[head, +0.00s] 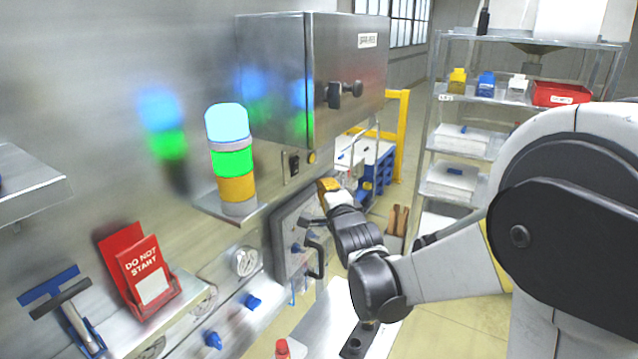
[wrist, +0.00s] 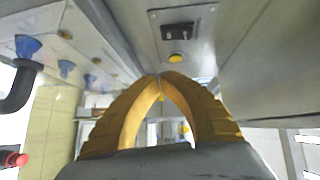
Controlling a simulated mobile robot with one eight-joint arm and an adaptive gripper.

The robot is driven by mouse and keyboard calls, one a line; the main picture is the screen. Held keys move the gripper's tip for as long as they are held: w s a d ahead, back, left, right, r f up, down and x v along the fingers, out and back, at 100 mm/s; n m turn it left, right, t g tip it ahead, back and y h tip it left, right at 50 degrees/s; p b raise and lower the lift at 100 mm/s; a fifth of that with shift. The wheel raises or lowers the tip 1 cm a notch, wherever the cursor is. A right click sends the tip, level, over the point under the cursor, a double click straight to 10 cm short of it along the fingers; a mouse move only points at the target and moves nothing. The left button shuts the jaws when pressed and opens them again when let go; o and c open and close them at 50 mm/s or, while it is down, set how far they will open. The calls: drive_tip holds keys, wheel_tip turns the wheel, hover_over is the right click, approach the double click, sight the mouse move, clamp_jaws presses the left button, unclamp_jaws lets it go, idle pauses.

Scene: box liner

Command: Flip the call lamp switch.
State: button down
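The call lamp (head: 230,165) is a stacked light on a small shelf, with bright blue and green sections above a duller amber one. To its right, a small plate under the steel cabinet carries a black switch (head: 294,163) and a yellow round button (head: 311,157). The switch (wrist: 176,31) also shows at the top of the wrist view, with the yellow button (wrist: 178,58) nearer the fingertips. My gripper (head: 328,185) is below and right of the plate, apart from it. Its yellow fingertips (wrist: 160,76) meet in the wrist view, with nothing between them.
The steel cabinet (head: 345,70) with a black handle overhangs the plate. A grey door (head: 297,240) with a black handle is below my gripper. Shelving (head: 470,125) stands behind.

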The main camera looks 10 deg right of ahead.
drive_tip(key=s+a, duration=0.1)
drive_tip(key=s, duration=0.5)
drive_tip(key=shift+s+a+f, duration=0.15)
drive_tip(key=shift+f, duration=0.3)
drive_tip(key=s+f+n+g+b, duration=1)
drive_tip(key=s+f+n+b, duration=0.7)
drive_tip(key=s+f, duration=0.8)
drive_tip(key=shift+s+f+b, duration=0.25)
drive_tip(key=shift+s+b, duration=0.05)
drive_tip(key=shift+s, duration=0.75)
